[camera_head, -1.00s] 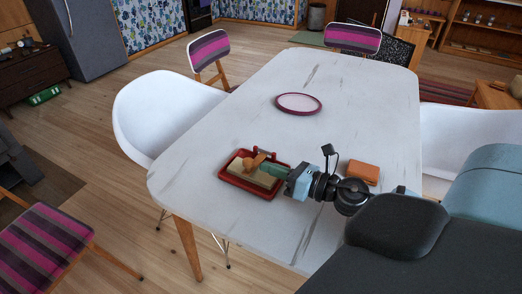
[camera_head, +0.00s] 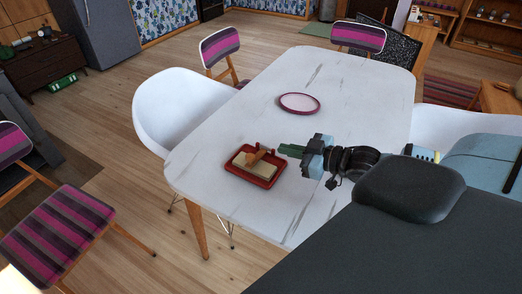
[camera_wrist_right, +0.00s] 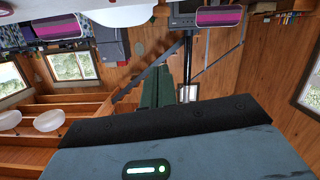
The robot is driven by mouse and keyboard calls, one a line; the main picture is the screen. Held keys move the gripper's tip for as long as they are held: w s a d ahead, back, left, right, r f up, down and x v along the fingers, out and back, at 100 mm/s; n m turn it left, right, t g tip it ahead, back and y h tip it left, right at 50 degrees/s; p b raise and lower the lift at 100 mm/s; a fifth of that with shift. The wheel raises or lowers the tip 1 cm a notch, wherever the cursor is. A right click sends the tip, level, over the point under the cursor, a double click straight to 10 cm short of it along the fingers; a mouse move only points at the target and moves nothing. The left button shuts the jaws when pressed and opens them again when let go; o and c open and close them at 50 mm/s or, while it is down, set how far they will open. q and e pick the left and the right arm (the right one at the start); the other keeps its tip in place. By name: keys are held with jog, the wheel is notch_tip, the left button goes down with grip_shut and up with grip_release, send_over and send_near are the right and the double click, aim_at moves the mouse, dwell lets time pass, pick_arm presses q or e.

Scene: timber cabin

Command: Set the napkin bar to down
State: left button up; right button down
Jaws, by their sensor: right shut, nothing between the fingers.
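A red napkin tray (camera_head: 265,184) sits on the white table near its front left edge, with pale napkins (camera_head: 243,160) inside. A brown wooden bar (camera_head: 256,154) shows over the napkins; I cannot tell whether it rests on them or is raised. My right gripper (camera_head: 282,149) has its green fingers together and empty, just beyond the tray's back right corner in the picture and seemingly above it. In the right wrist view the green fingers (camera_wrist_right: 160,75) point into the room, and neither tray nor bar shows there. My left gripper is not in view.
The white marbled table (camera_head: 335,85) is mostly clear. A round pink-rimmed plate (camera_head: 299,103) lies farther back. White chairs (camera_head: 180,105) and striped chairs (camera_head: 220,46) stand around it.

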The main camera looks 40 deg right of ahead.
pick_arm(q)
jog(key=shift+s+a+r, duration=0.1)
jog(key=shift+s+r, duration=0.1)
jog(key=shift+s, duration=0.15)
pick_arm(e)
jog(key=m, duration=0.3)
jog(key=shift+s+d+r, duration=0.15)
jog(key=shift+s+r, duration=0.1)
jog(key=shift+r, duration=0.15)
jog(key=shift+w, duration=0.1)
jog(key=w+a+f, duration=0.1)
jog(key=w, duration=0.2)
jog(key=w+a+f+b, duration=0.1)
jog(key=w+f, duration=0.1)
jog(key=w, duration=0.1)
jog(key=w+a+f+b, duration=0.1)
jog(key=w+a+f, duration=0.1)
jog(key=shift+w, duration=0.4)
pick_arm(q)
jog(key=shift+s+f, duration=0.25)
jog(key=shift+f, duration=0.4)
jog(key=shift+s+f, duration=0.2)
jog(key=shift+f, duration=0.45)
pick_arm(e)
jog(key=shift+f, duration=0.7)
